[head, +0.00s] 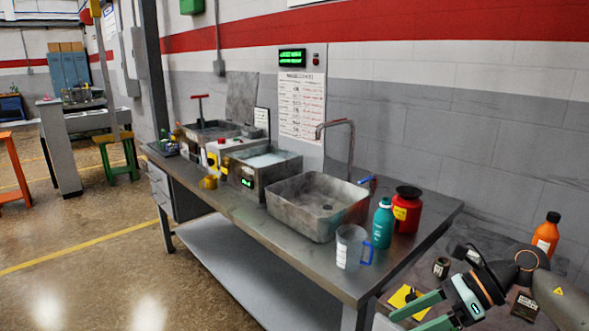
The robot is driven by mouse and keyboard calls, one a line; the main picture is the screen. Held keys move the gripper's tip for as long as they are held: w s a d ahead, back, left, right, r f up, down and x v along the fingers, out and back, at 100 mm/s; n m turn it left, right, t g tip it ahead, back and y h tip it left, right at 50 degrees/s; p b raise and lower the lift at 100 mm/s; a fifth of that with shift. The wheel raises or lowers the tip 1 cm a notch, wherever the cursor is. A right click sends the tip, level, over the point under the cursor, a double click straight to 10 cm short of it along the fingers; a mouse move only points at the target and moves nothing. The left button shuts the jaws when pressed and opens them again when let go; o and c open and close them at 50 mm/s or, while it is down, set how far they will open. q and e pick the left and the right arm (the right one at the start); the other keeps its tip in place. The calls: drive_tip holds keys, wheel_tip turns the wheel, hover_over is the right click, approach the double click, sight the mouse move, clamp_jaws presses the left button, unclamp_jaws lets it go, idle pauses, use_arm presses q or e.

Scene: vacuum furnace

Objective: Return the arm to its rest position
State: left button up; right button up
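My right arm comes in from the right at the lower right corner of the head view. Its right gripper (424,316) has green fingers that point left, beside the front right end of the metal bench (240,207). The fingers are spread apart, and I see nothing held between them. The lower finger is partly cut off by the bottom edge. My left arm and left gripper are not in view.
On the bench stand a sink basin (310,222), a clear jug with a blue handle (348,250), a teal bottle (382,226) and a red container (405,212). An orange bottle (546,236) stands behind my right arm. Open floor (110,285) lies at left.

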drive_tip(key=a+m+t+y+p, duration=0.2)
drive_tip(key=a+m+t+y, duration=0.5)
drive_tip(key=a+m, duration=0.45)
drive_tip(key=s+d+f+m+t+h+p, duration=0.1)
drive_tip(key=d+f+m+t+h, duration=0.3)
drive_tip(key=m, duration=0.7)
drive_tip(key=s+d+f+m+t+h, duration=0.15)
drive_tip(key=f+m+t+h, duration=0.35)
drive_tip(key=m, duration=0.7)
drive_tip(key=s+d+f+m+g+h+p, duration=0.1)
drive_tip(key=s+f+m+g+h, duration=0.5)
drive_tip(key=s+f+m, duration=0.6)
drive_tip(key=s+d+f+g, duration=0.1)
drive_tip(key=s+f, duration=0.3)
drive_tip(key=f, duration=0.2)
drive_tip(key=shift+g, duration=0.4)
